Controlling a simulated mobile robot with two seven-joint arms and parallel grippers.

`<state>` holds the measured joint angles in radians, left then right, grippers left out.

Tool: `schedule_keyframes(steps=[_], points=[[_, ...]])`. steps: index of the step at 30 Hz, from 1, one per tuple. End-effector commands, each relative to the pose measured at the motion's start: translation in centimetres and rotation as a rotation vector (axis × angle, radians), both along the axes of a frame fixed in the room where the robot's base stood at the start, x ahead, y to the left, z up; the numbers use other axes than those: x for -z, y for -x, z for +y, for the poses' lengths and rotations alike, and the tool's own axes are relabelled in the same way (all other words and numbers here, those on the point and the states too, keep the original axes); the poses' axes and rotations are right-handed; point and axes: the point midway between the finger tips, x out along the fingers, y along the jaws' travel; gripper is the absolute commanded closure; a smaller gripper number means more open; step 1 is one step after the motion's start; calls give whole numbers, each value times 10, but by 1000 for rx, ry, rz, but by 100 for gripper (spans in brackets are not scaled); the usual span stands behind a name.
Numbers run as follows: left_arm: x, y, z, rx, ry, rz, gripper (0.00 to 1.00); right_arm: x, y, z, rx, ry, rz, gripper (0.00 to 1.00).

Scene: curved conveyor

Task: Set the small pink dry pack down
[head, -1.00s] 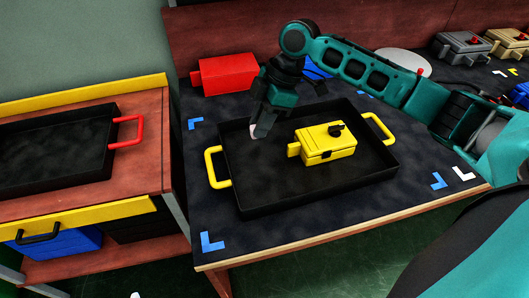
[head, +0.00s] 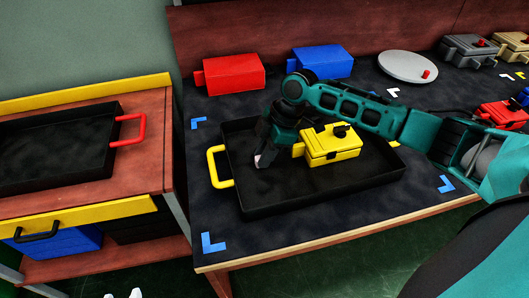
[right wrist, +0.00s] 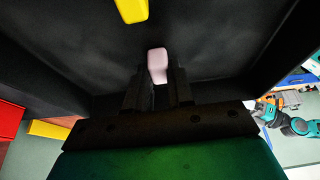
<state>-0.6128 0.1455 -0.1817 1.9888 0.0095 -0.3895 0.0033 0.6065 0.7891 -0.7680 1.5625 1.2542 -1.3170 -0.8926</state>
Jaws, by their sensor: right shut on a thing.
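The small pink dry pack (right wrist: 157,62) shows pale pink between the fingertips of my right gripper (right wrist: 158,80) in the right wrist view. In the head view only a small bit of the pack (head: 258,160) shows at the tips of my right gripper (head: 262,152). The gripper is shut on the pack and points down inside the black tray (head: 240,203) with yellow handles, left of the yellow box (head: 334,150). I cannot tell whether the pack touches the tray floor.
A red box (head: 233,75) and a blue box (head: 323,62) stand behind the tray. Another black tray (head: 60,150) sits on the left cabinet. The tray's front left floor is clear.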

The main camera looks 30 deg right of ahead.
Motion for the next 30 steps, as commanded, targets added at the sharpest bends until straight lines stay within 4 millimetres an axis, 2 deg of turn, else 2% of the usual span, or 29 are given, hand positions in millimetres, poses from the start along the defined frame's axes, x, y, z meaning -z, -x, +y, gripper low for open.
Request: schedule_keyframes(steps=[4, 5, 12, 22, 26, 30], points=[[0, 0, 0, 1, 0, -1, 51, 4, 0, 0, 1, 0, 0, 100], [0, 0, 0, 1, 0, -1, 51, 3, 0, 0, 1, -1, 0, 75], [0, 0, 0, 1, 0, -1, 51, 3, 0, 0, 1, 0, 0, 52], [-2, 0, -1, 2, -1, -1, 51, -4, 0, -1, 0, 0, -1, 52], [-5, 0, 0, 2, -2, -3, 51, -23, 1, -9, 2, 1, -2, 52], [-8, 0, 1, 0, -6, -4, 51, -52, 3, -21, 2, 1, -2, 52]])
